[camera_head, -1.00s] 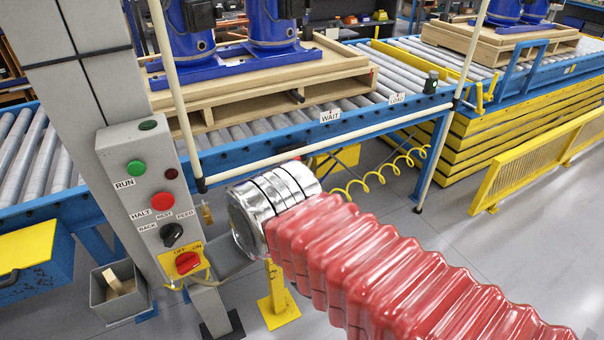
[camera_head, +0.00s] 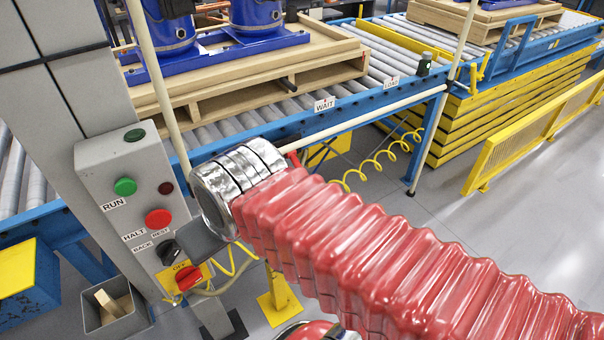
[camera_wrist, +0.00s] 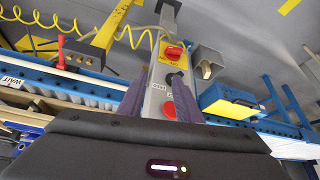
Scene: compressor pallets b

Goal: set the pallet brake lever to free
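A small red handle (camera_wrist: 62,52) stands up at the blue conveyor rail near the WAIT label in the wrist view. It looks like the brake lever, though its markings cannot be read. In the head view only a bit of red (camera_head: 293,158) shows there, mostly hidden behind my arm. My gripper (camera_wrist: 162,78) shows two dark fingers, apart and with nothing between them. It points toward the control post, with the red handle off to the left. In the head view my gripper is mostly hidden behind my silver wrist and red sleeve.
A control box (camera_head: 130,180) with green and red buttons, a black selector and a red OFF/ON switch stands at left. A wooden pallet (camera_head: 250,85) carrying blue compressors sits on the rollers. A white rail (camera_head: 330,125), yellow coiled hose (camera_head: 375,165) and yellow fence (camera_head: 530,140) are nearby.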

